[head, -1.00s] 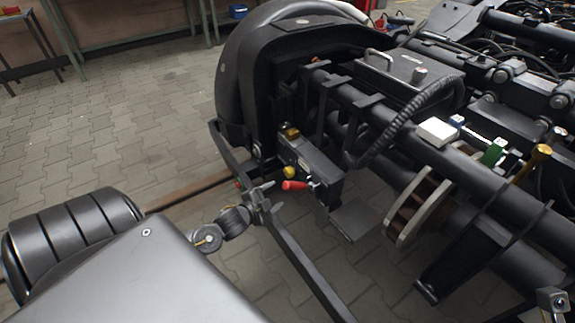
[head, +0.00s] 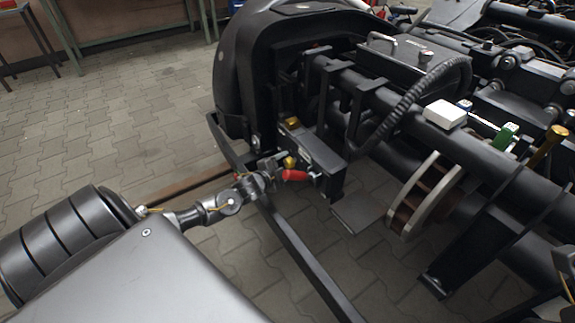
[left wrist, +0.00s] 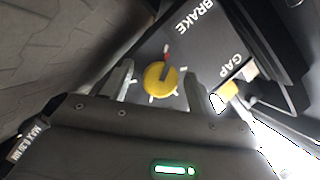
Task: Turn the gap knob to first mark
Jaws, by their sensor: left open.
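The round yellow gap knob (left wrist: 158,79) sits on a dark panel lettered GAP and BRAKE in the left wrist view. A dark line on the knob runs toward a red mark (left wrist: 167,54); short white marks also stand around it. My left gripper (left wrist: 157,84) is open, with one finger on each side of the knob and visible space between. In the head view the knob (head: 290,162) shows small on the bogie's control box (head: 318,160), and my left gripper (head: 270,169) is at it, partly hiding it. My right gripper is not in view.
A red handle (head: 296,176) sticks out just beside the knob. A dark bar (head: 300,252) runs below my left gripper. A second yellow part (left wrist: 229,91) lies close to the right finger. A white box (head: 445,114) sits on the bogie tube. Paved floor is clear at left.

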